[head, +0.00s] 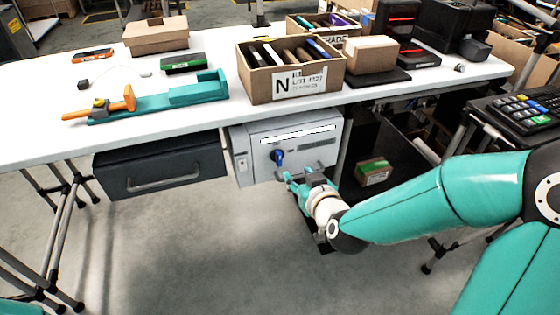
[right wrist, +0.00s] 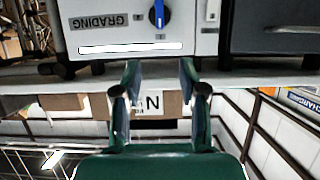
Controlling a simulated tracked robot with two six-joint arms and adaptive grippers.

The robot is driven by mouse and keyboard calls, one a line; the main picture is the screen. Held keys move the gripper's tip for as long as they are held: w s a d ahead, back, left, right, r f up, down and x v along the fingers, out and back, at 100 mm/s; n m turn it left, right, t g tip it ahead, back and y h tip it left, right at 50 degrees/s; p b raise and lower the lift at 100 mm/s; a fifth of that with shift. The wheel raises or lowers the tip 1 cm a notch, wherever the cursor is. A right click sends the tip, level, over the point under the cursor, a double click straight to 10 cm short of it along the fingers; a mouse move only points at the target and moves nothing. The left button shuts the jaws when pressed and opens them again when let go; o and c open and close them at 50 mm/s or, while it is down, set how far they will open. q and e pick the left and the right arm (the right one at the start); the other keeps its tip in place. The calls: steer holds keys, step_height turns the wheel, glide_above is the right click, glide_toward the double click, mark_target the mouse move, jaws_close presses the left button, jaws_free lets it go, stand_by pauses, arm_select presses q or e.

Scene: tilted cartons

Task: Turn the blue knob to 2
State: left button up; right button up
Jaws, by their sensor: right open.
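The blue knob (head: 278,157) is on the front of a light grey box (head: 252,172) under the table edge. In the right wrist view, which is upside down, the blue knob (right wrist: 158,14) sits on a dark round dial, its bar roughly vertical in the picture. Small marks stand around the dial, but I cannot read a 2. My right gripper (head: 306,177) is just to the right of and below the knob in the head view. In the right wrist view its two fingers (right wrist: 158,72) are apart with nothing between them, and the knob lies beyond their tips.
The white tabletop (head: 40,120) overhangs the box. A dark drawer (head: 160,165) hangs to its left. A carton marked N (head: 298,85) stands on the table above. A small brown and green carton (head: 373,172) is at the right. Open floor lies in front.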

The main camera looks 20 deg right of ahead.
mark_target(280, 156)
steer(key=x, duration=1.5)
steer(key=shift+w+d+f+b, duration=0.1)
steer(key=shift+w+f+b, duration=0.2)
steer(key=shift+b, duration=0.1)
steer(key=shift+c, duration=0.2)
jaws_close()
